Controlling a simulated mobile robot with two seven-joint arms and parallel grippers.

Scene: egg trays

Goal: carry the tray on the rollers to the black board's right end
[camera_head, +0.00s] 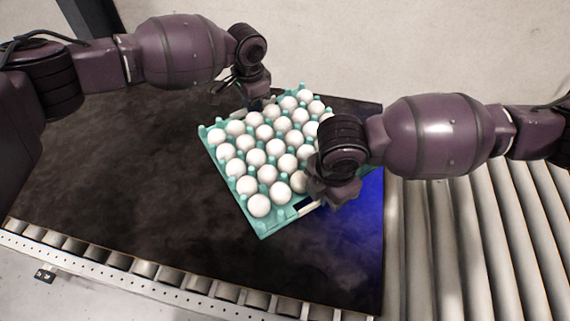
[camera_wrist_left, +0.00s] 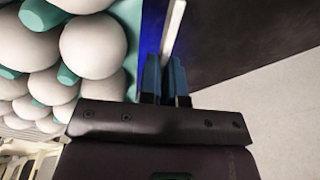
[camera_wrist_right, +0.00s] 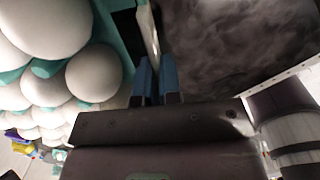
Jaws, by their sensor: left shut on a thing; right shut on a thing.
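A teal tray (camera_head: 264,229) filled with white eggs is turned at an angle over the right part of the black board (camera_head: 100,190). My left gripper (camera_head: 258,102) is at its far edge, partly hidden by my wrist. In the left wrist view, the blue fingers (camera_wrist_left: 165,80) are shut on a pale strip at the tray's side. My right gripper (camera_head: 314,195) is at its near right edge, covering some eggs. In the right wrist view, its fingers (camera_wrist_right: 156,79) are shut on a similar strip. I cannot tell whether the tray touches the board.
A blue-lit patch (camera_head: 364,225) lies on the board's right end. Rollers (camera_head: 455,250) stand to the right, beyond the board's edge. A row of small rollers (camera_head: 145,268) runs along the near edge. The board's left part is clear. Small coloured things (camera_wrist_right: 22,142) show in the right wrist view.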

